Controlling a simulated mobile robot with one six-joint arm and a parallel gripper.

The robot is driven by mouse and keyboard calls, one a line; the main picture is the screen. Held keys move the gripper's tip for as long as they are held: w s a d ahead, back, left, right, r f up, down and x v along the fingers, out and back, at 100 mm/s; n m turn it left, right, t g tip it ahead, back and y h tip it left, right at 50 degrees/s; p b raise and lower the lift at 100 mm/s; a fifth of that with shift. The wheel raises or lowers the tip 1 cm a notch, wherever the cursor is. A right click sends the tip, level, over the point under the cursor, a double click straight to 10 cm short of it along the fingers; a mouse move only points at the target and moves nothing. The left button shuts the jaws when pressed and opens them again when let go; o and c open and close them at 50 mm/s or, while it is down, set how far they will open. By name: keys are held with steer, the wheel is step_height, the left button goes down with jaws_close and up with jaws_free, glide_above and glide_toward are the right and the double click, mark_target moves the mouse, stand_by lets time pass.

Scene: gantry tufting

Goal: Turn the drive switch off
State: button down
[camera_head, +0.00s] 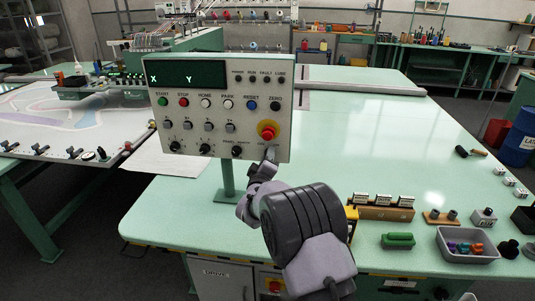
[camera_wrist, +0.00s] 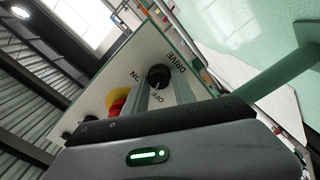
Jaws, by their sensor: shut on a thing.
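The control panel (camera_head: 214,128) stands on a green post on the light green table. In the wrist view, the drive switch (camera_wrist: 158,76) is a round black knob on the panel face, with DRIVE, ON and OFF lettered around it. My gripper (camera_wrist: 161,88) is shut on this knob, its two grey fingers reaching to the panel. In the head view my gripper (camera_head: 271,154) is at the panel's lower right corner, just below the red emergency button (camera_head: 267,130), and hides the drive switch. I cannot tell clearly which way the knob points.
Several buttons and black knobs (camera_head: 204,149) sit left of my gripper. The red emergency button also shows close by in the wrist view (camera_wrist: 117,101). A grey tray (camera_head: 448,245) and small parts lie at the table's right front. The table middle is clear.

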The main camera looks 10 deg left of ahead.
steer(key=shift+n+p, duration=0.35)
steer(key=shift+n, duration=0.45)
steer(key=shift+f, duration=0.1)
steer(key=c, duration=1.1)
jaws_free()
steer(key=shift+o, duration=0.2)
steer(key=s+p, duration=0.2)
steer(key=s, duration=1.5)
steer(key=shift+s+a, duration=0.25)
steer(key=shift+a, duration=0.05)
